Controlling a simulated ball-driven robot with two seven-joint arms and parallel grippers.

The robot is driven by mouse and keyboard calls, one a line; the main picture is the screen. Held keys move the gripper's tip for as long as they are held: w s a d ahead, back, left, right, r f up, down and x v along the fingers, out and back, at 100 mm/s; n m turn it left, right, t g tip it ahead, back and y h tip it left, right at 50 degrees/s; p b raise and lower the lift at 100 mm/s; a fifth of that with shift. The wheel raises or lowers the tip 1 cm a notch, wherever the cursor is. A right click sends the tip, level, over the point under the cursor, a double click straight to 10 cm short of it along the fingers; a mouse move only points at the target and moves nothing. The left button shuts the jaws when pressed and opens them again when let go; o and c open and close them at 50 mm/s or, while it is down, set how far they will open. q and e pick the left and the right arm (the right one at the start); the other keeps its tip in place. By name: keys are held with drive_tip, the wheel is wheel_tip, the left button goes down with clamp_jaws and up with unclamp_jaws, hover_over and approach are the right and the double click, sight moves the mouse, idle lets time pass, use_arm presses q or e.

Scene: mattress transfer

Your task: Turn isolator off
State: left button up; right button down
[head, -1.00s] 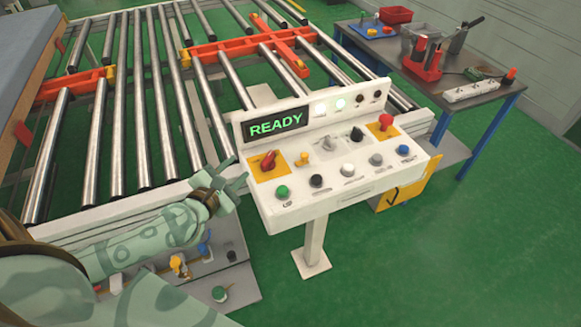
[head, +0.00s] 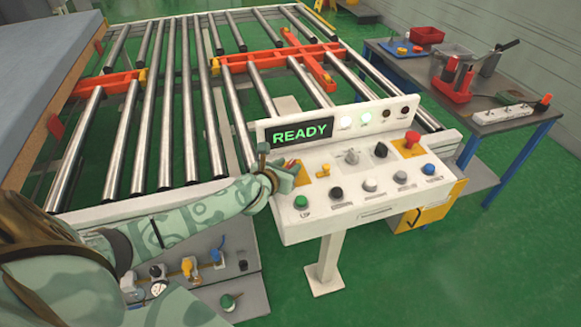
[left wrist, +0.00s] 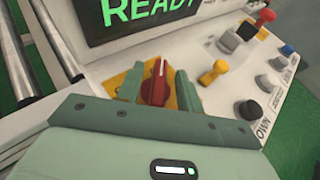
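The red rotary isolator knob (left wrist: 155,82) sits on a yellow plate (left wrist: 117,78) at the left end of the white control console (head: 372,208). In the left wrist view its raised grip points up toward the display. My left gripper (left wrist: 158,88) is open, with one finger on each side of the knob and what look like small gaps; I cannot tell whether either touches. In the head view my left gripper (head: 287,172) covers most of the knob. The console display (head: 300,132) reads READY in green. My right gripper is not in view.
A yellow knob (left wrist: 213,72) stands just right of the isolator, with a black button (left wrist: 249,109) nearer. A red emergency button (head: 412,139) is at the console's far right. A roller conveyor (head: 190,100) lies behind, and a tool table (head: 470,100) stands at right.

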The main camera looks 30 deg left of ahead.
use_arm(q)
drive_tip(key=shift+x, duration=1)
clamp_jaws()
